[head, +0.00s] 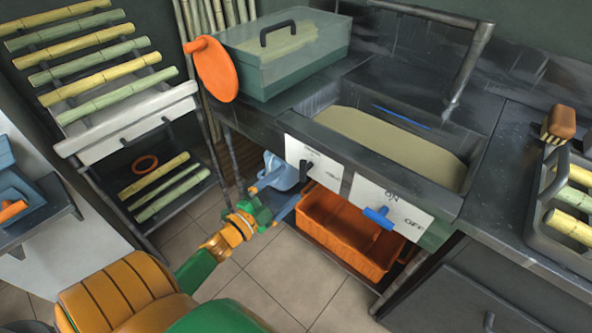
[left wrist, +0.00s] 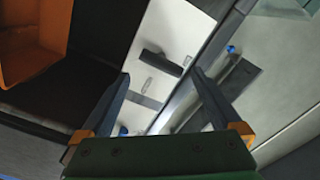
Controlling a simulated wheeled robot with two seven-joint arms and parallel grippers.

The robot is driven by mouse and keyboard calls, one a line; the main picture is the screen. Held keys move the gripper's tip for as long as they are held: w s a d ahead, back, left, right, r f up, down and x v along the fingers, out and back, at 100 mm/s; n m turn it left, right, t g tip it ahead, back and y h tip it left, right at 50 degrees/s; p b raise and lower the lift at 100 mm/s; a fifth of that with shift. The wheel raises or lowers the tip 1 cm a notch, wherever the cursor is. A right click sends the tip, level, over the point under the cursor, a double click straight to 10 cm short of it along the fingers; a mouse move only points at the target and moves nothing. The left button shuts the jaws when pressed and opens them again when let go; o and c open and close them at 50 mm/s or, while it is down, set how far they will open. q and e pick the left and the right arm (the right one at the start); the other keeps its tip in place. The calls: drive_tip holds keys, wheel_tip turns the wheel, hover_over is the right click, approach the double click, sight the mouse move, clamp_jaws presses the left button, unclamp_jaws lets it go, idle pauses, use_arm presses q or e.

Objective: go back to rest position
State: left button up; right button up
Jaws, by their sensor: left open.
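My left gripper (head: 275,199) is in front of the press counter in the head view, with its arm coming up from the bottom left. Its two fingers stand apart in the left wrist view (left wrist: 160,82), with nothing held between them. A white panel with a dark handle (left wrist: 162,62) shows beyond the fingers. My right gripper is not in view.
The counter front carries a black lever (head: 305,170) and a blue lever (head: 378,216) on white panels. An orange crate (head: 340,232) sits below. A rack of cane (head: 110,75) stands left, and a tray of cane (head: 530,230) lies right. Tiled floor (head: 270,275) is clear.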

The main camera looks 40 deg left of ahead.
use_arm(q)
drive_tip(key=shift+s, duration=0.25)
drive_tip(key=s+d+f+n+g+y, duration=0.15)
drive_tip(key=s+f+n+g, duration=0.35)
drive_tip(key=f, duration=0.7)
drive_tip(key=s+d+f+n+g+y, duration=0.15)
drive_tip(key=s+f+g, duration=0.4)
drive_tip(key=f, duration=0.75)
drive_tip(key=s+d+f+n+g+h, duration=0.1)
drive_tip(key=s+d+f, duration=0.15)
drive_tip(key=s, duration=0.35)
drive_tip(key=s+d+f+n+g, duration=0.2)
drive_tip(key=s+f, duration=0.2)
drive_tip(key=s, duration=0.2)
drive_tip(key=s+d+f+g, duration=0.3)
drive_tip(key=s+d, duration=0.1)
drive_tip(key=s, duration=0.5)
wheel_tip(320, 180, up, 14)
drive_tip(key=p, duration=1.3)
drive_tip(key=shift+s+a+f+h, duration=0.2)
drive_tip(key=shift+f+h, duration=0.05)
drive_tip(key=shift+h, duration=0.15)
